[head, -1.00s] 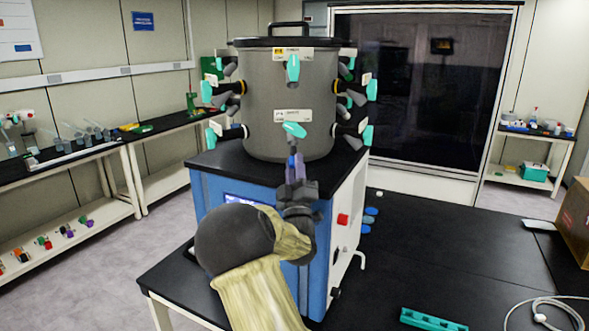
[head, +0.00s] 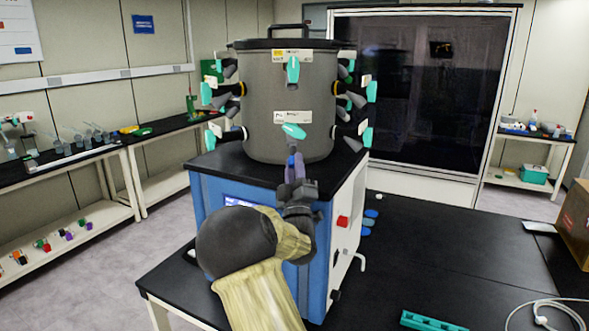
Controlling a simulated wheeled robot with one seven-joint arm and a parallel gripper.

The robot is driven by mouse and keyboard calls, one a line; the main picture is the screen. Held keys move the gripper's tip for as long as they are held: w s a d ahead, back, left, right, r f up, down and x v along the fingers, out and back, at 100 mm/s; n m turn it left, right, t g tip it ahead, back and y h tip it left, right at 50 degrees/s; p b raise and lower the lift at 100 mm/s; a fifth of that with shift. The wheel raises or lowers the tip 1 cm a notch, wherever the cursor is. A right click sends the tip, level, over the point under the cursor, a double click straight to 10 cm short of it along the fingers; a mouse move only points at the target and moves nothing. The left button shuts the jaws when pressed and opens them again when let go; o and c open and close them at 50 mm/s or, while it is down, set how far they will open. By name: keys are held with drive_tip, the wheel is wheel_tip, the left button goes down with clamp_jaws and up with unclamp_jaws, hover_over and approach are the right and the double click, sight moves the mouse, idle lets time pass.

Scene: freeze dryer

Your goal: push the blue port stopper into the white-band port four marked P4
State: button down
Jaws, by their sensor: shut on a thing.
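My gripper (head: 298,181) is in front of the lower front of the grey drum. It is shut on the blue stopper (head: 294,163), which shows as a blue-purple piece standing up from the jaws. The stopper's top is just below a teal valve handle (head: 293,131) on the drum. A white label (head: 293,116) above that handle has print too small to read surely as P4. The port opening and its white band are hidden or too small to make out, and I cannot tell whether the stopper touches the port.
The grey drum (head: 262,92) stands on a blue cabinet with a black top (head: 230,166). More ports with teal handles stick out on both sides. Blue pieces (head: 371,224) and a teal rack (head: 432,321) lie on the black bench, which is mostly clear at right.

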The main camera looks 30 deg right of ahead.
drive_tip(key=shift+w+r, duration=0.15)
drive_tip(key=shift+r, duration=0.25)
